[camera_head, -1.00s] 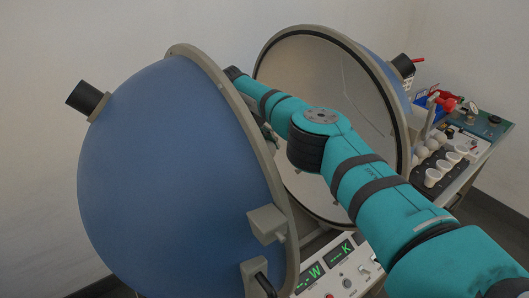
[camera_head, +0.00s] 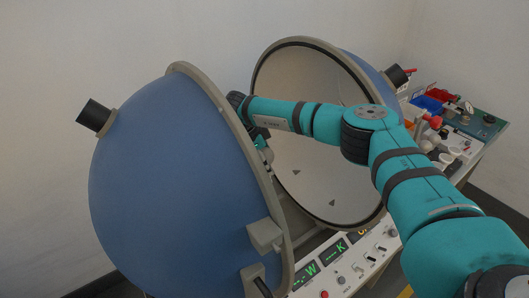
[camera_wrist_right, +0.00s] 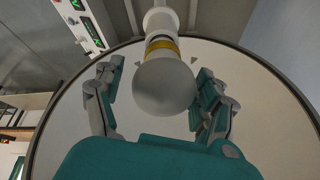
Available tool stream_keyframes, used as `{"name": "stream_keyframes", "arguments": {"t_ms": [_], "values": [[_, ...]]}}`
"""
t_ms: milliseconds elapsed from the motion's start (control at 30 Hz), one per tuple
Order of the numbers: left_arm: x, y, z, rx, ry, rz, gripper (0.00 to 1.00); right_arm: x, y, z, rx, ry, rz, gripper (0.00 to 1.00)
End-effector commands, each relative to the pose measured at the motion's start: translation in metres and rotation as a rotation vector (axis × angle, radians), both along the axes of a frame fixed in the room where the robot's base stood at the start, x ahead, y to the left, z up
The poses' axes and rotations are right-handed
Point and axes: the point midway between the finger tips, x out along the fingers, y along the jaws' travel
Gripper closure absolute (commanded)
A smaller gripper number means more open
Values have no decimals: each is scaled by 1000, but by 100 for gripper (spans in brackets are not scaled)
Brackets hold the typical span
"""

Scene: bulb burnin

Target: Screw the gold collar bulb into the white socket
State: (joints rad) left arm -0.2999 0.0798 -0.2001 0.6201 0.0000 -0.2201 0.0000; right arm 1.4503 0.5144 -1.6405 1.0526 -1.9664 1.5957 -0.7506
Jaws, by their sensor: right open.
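The gold collar bulb (camera_wrist_right: 163,88) has a round frosted globe and a gold band at its neck, seen in the right wrist view. Its neck lines up with the white socket (camera_wrist_right: 160,19) and appears to meet it; how deep it sits I cannot tell. My right gripper (camera_wrist_right: 155,80) is open, with one finger on each side of the globe; a gap shows on the left, while the right finger looks close to it. In the head view the right gripper (camera_head: 260,138) is between the two half-spheres, partly hidden by the left rim. My left gripper is not in view.
A blue half-sphere shell (camera_head: 165,185) stands left, and an open half-sphere with a pale interior (camera_head: 310,165) stands right, close around my right arm. A control panel (camera_head: 345,272) with green displays lies below. A side bench (camera_head: 485,125) holds cups and red and blue bins.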

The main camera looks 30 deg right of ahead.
Motion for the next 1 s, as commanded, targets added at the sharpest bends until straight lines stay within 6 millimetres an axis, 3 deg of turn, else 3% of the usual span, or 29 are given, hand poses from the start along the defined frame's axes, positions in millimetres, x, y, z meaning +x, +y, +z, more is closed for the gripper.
{"name": "stream_keyframes", "arguments": {"t_ms": [300,533,700,1000], "values": [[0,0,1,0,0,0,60,-1,-4,-2,0,-3,631,27],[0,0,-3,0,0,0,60,-1,-5,-1,2,-5,993,27],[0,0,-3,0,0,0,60,0,-4,-1,0,-1,1121,27],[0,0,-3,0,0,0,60,0,-4,-1,0,-1,1131,27]]}}
